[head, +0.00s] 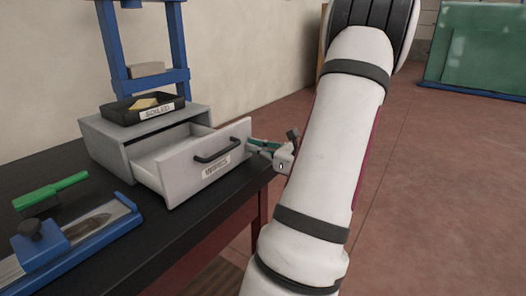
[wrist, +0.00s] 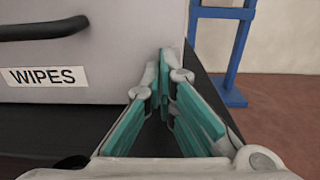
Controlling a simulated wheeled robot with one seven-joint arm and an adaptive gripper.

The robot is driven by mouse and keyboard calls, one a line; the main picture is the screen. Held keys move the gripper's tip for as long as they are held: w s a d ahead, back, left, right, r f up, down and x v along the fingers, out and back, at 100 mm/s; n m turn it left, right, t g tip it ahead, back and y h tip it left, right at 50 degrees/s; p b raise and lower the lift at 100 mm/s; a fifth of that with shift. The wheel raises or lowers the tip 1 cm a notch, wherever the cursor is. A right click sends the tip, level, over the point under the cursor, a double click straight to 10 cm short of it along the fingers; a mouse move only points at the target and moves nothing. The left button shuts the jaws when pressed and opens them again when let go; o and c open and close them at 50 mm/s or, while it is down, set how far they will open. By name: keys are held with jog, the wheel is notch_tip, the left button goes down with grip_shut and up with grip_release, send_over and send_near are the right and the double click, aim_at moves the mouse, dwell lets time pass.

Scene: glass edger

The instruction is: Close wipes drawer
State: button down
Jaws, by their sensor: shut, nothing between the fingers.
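The wipes drawer (head: 205,165) is a grey drawer with a dark bar handle (head: 216,151) and a WIPES label. It stands pulled out of its grey cabinet (head: 112,146) on the black table, and its inside looks empty where visible. In the wrist view the drawer front (wrist: 110,77) fills the upper left, with its handle (wrist: 40,27) at the top left. My gripper (head: 262,146) has teal fingers and is shut and empty. It is at the right edge of the drawer front; in the wrist view its fingertips (wrist: 164,60) are close to that edge. I cannot tell whether they touch.
A black SOILED tray (head: 122,112) with a yellowish item sits on the cabinet. A blue frame (head: 178,50) stands behind. A green-handled brush (head: 50,190) and a blue fixture (head: 75,240) lie at the table's left. The floor right of the table is open.

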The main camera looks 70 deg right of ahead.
jog(key=b+x, duration=0.1)
jog(key=x, duration=1.3)
jog(key=shift+w+b, duration=0.15)
jog(key=shift+b, duration=0.25)
jog(key=shift+w+r, duration=0.1)
jog(key=shift+w, duration=0.2)
jog(key=shift+r, duration=0.1)
